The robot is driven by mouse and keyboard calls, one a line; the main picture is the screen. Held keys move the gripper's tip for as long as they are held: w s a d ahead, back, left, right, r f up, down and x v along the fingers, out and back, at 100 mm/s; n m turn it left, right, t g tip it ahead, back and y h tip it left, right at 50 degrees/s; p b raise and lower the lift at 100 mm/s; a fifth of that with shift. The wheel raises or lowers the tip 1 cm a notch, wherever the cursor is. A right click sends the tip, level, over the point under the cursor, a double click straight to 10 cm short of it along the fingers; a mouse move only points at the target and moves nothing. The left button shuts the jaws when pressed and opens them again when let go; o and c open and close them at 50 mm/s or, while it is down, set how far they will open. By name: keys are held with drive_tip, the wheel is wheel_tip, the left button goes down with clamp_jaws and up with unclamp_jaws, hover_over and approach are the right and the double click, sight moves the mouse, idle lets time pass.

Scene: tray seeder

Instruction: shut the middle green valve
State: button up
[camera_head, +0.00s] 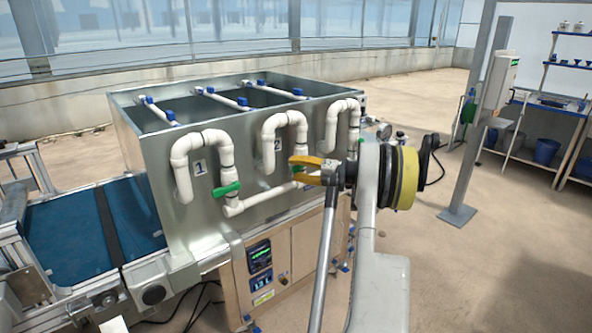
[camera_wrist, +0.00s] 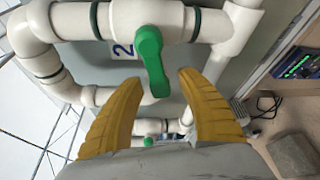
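The middle green valve (camera_wrist: 150,55) sits on the white pipe beside the number 2 label in the wrist view. Its green lever points down the picture, across the line of the pipe. My gripper (camera_wrist: 160,77) has its two yellow fingers apart, one each side of the lever's free end, with gaps visible on both sides. How deep the lever sits between them is unclear. In the head view, my gripper (camera_head: 296,169) is at the pipe 2 valve, whose green handle (camera_head: 297,170) is mostly hidden by the fingers.
The pipe 1 green valve (camera_head: 227,189) is to the left on the metal tank (camera_head: 215,220). White pipes (camera_head: 335,125) run close around my gripper, and the third valve is largely hidden by my arm. A blue conveyor belt (camera_head: 70,235) lies at the left.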

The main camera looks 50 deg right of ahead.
drive_tip(key=shift+s, duration=0.15)
drive_tip(key=s+d+r, duration=0.1)
drive_tip(key=s, duration=1)
drive_tip(key=shift+s+d, duration=0.3)
drive_tip(key=shift+d, duration=0.05)
